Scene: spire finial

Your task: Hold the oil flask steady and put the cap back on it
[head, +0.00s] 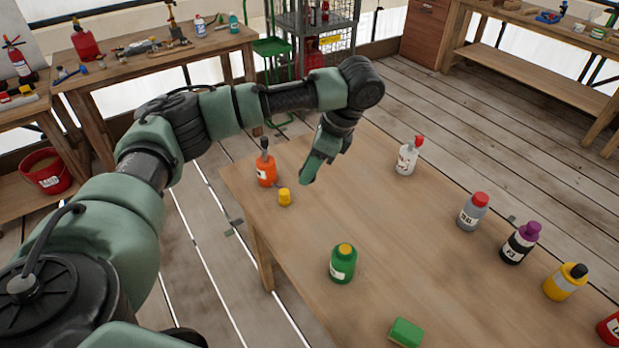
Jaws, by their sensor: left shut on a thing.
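Several labelled bottles stand on the wooden table (400,245); I cannot read which is the oil flask. An orange bottle (266,174) with a grey top stands upright near the table's far left corner. My left gripper (306,179) points down to the right of both, with a visible gap to the orange bottle. My right gripper is not in view.
A green bottle (343,264) with a yellow top stands nearer. A white bottle (406,160), a grey bottle (472,212), a black-and-white bottle (519,245) and a yellow bottle (564,283) stand rightward. A green block (406,332) lies near the front. The table's middle is clear.

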